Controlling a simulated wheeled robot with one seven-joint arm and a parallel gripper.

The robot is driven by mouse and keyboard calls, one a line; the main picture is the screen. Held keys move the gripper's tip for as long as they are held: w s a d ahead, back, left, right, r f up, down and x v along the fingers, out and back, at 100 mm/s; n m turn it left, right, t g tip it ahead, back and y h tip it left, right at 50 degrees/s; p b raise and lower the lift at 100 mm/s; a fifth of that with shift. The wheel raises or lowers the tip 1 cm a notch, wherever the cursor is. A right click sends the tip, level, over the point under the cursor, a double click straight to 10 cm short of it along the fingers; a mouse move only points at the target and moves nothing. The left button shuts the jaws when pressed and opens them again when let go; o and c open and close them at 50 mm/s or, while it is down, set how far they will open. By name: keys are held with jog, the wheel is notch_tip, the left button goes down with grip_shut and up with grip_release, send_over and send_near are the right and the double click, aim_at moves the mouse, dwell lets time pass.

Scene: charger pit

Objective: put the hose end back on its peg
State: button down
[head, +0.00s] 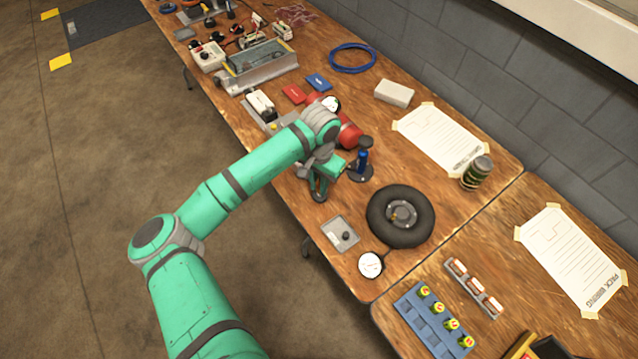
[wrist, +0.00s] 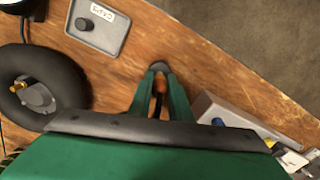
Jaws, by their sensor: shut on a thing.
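My gripper (head: 318,190) hangs over the front part of the bench, left of a blue upright post on a round dark base (head: 361,164). Its two green fingers (wrist: 160,90) show in the wrist view, shut on a small orange-brown piece with dark parts (wrist: 158,88), which looks like the hose end. The fingers hide most of it. The blue post may be the peg; I cannot tell for sure. A red tank (head: 348,133) lies behind my gripper, partly hidden by my arm. Where the hose runs cannot be made out.
A black tyre (head: 428,218) lies right of my gripper, with a round gauge (head: 371,264) near it. A grey tray with a knob (head: 340,234) sits at the front edge. Another grey tray (wrist: 205,108) is close to the fingers. Bare wood lies right of the post.

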aim_at(319, 182)
jog(key=shift+f, duration=1.35)
dwell(0.3)
jog(key=c, duration=1.6)
grip_release()
jog(key=shift+o, duration=0.2)
notch_tip(319, 182, up, 11)
jog(key=shift+f, duration=0.1)
